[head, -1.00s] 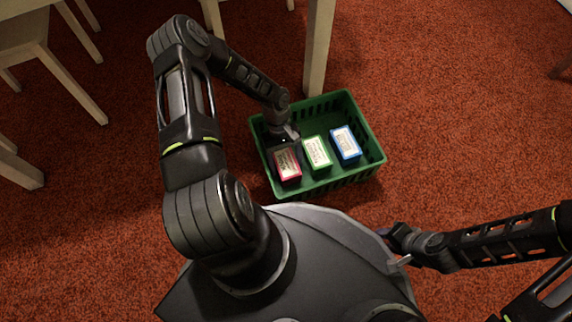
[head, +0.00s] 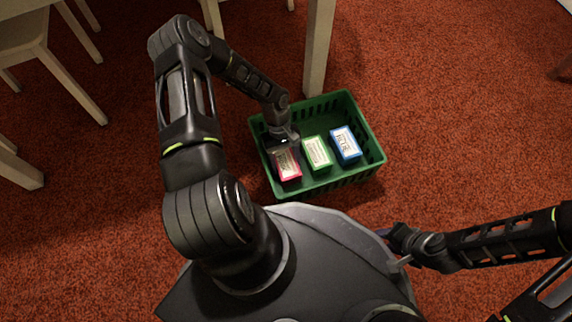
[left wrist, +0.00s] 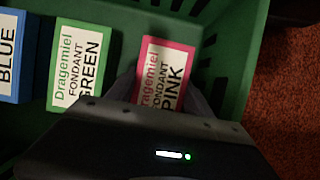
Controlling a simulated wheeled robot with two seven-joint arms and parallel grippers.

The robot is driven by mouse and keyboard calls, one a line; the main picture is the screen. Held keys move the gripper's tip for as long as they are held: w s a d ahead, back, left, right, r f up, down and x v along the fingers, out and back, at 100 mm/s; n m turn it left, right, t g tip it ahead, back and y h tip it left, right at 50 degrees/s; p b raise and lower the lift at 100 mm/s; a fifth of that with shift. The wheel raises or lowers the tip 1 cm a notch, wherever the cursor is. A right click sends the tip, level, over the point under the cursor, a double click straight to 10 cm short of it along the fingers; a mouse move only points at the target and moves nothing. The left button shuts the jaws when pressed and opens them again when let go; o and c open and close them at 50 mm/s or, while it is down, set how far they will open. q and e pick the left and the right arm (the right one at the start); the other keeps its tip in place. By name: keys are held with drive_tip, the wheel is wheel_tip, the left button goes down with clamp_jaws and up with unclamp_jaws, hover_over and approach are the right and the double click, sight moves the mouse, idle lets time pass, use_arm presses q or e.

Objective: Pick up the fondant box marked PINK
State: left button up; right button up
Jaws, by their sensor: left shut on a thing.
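The pink fondant box (head: 288,168) lies in the green crate (head: 345,183) on the floor, at the crate's near left. In the left wrist view the box (left wrist: 163,75) shows its label reading PINK. My left gripper (head: 286,150) reaches down into the crate and is shut on the pink box, with a finger at each side of it. In the left wrist view the gripper body (left wrist: 150,140) covers the box's lower part. My right gripper (head: 396,262) is low beside my base, outside the crate; its fingers are too small to judge.
A green fondant box (head: 317,153) and a blue fondant box (head: 345,144) sit to the right of the pink one in the crate. The back of the crate is empty. A wooden table leg (head: 319,50) stands just behind it. A chair (head: 40,60) is at the left.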

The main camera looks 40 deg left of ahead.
sight(286, 162)
use_arm(q)
drive_tip(key=c, duration=0.3)
wheel_tip(286, 162, up, 11)
drive_tip(key=p, duration=0.5)
drive_tip(key=shift+f, duration=0.2)
idle(0.3)
